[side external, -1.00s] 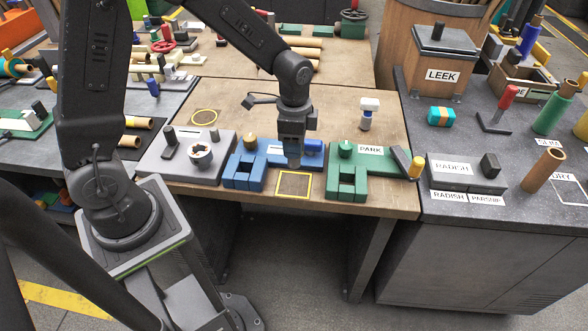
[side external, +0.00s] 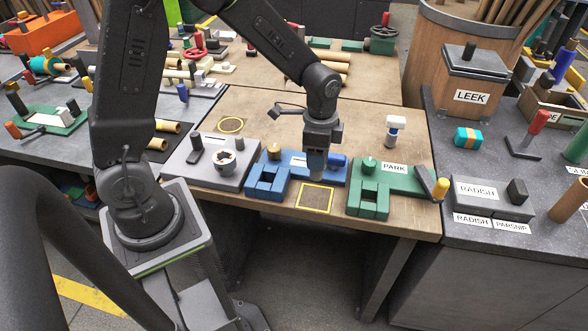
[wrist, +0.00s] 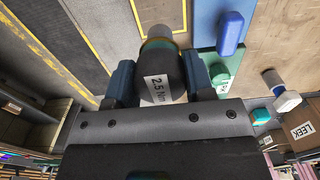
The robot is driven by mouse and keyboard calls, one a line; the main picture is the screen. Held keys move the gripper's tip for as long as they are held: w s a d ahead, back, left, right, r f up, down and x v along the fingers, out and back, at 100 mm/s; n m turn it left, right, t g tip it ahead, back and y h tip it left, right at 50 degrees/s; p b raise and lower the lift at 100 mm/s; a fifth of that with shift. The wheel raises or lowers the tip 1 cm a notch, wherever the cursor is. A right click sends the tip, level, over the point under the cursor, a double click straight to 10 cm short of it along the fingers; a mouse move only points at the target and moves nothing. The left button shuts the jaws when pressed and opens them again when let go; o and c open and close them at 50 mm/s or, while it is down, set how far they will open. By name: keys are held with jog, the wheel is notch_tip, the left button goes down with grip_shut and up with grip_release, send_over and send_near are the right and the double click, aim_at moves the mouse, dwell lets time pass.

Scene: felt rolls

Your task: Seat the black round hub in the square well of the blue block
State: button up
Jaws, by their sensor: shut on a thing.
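My gripper (side external: 319,150) is shut on a dark round-bodied piece with a "2.5 Nm" label, seen between the fingers in the wrist view (wrist: 162,82). It has a teal-and-yellow ring and a pale grey far end, which points down in the side view (side external: 315,172). I cannot tell whether this piece is the black hub. The blue block (side external: 326,178) lies below and behind the held piece. Its square well (side external: 267,182) is at the front left, left of my gripper. A gold knob (side external: 274,151) and a blue knob (side external: 338,160) sit on it.
A yellow-outlined square (side external: 315,198) lies on the bare table in front. A green block (side external: 400,180) labelled PARK stands right and a grey fixture (side external: 205,165) with a white ring stands left. A white-and-blue upright piece (side external: 393,130) stands behind.

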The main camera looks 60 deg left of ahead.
aim_at(266, 166)
jog(key=s+a+r+n, duration=0.6)
jog(key=s+a, duration=0.2)
jog(key=a, duration=0.1)
jog(key=shift+s, duration=0.2)
jog(key=shift+f, duration=0.15)
jog(key=shift+f, duration=2.4)
jog(key=shift+f, duration=0.15)
jog(key=shift+f, duration=1.55)
jog(key=shift+f, duration=2.3)
dwell(0.4)
